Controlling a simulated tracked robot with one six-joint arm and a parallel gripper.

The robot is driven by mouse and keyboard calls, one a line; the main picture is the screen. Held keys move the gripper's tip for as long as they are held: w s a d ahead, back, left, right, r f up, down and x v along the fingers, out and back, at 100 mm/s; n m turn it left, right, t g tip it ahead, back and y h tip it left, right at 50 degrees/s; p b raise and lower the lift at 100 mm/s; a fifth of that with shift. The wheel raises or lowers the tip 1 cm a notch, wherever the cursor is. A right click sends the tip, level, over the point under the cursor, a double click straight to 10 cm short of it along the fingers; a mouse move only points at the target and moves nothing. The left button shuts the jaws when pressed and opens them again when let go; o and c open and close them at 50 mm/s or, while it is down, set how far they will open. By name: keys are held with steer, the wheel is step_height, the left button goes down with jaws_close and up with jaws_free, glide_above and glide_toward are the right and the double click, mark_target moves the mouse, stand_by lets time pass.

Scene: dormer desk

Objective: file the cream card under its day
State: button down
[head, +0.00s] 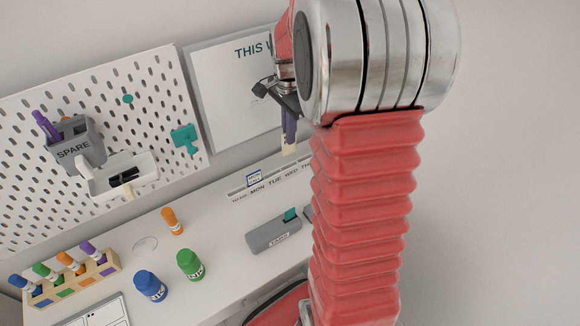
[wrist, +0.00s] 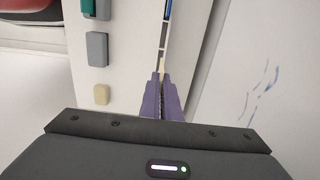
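My gripper (head: 290,138) hangs in front of the wall, above the day strip, with its purple fingers pointing down. The fingers are close together on the thin cream card (head: 289,149), whose lower end shows beneath them. In the wrist view the fingers (wrist: 161,84) show with the cream card (wrist: 161,70) seen edge-on between them. The day strip (head: 262,187) lies along the back of the desk and reads MON, TUE, WED, then part of TH; my arm hides the rest. A blue and white card (head: 254,178) stands at its left part, near MON.
A grey TABS box (head: 274,236) with a teal piece stands in front of the strip. Green (head: 190,264) and blue (head: 150,286) pots and an orange marker (head: 172,221) stand left. A whiteboard (head: 235,90) and pegboard (head: 100,130) are behind.

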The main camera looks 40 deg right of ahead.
mark_target(289, 148)
steer(key=shift+f, duration=2.8)
steer(key=shift+f, duration=0.1)
steer(key=shift+f, duration=1.75)
steer(key=c, duration=2.5)
jaws_free()
steer(key=shift+f, duration=0.15)
steer(key=o, duration=0.5)
